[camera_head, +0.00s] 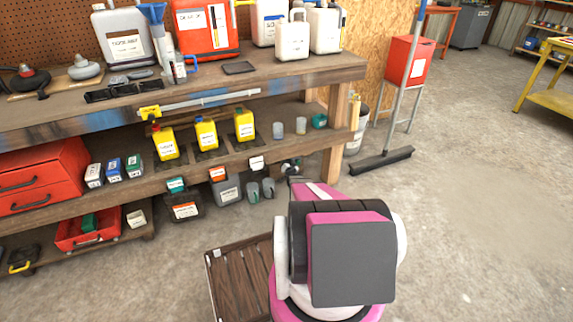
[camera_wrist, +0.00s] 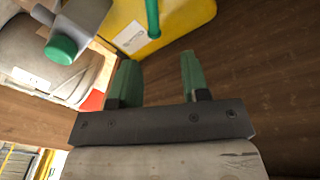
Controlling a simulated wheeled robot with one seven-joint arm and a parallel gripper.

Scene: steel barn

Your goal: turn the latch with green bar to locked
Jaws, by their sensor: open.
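My gripper (camera_wrist: 159,78) shows in the wrist view with its two green-padded fingers apart and nothing between them. A green bar (camera_wrist: 152,19) runs over a yellow body (camera_wrist: 181,20) with a white label, beyond the fingers at the top. The bar is cut off by the picture's edge. It may be the latch's bar, but I cannot tell for certain or read its state. The fingertips look apart from it. No latch with a green bar can be made out in the head view, where my arm hides part of the low shelf and floor.
In the wrist view a grey object with a green cap (camera_wrist: 62,49) is at upper left. In the head view a workbench (camera_head: 345,66) holds jugs, and its shelf has yellow bottles (camera_head: 206,134). A broom (camera_head: 382,160) stands at its right end. Open floor (camera_head: 480,200) lies right.

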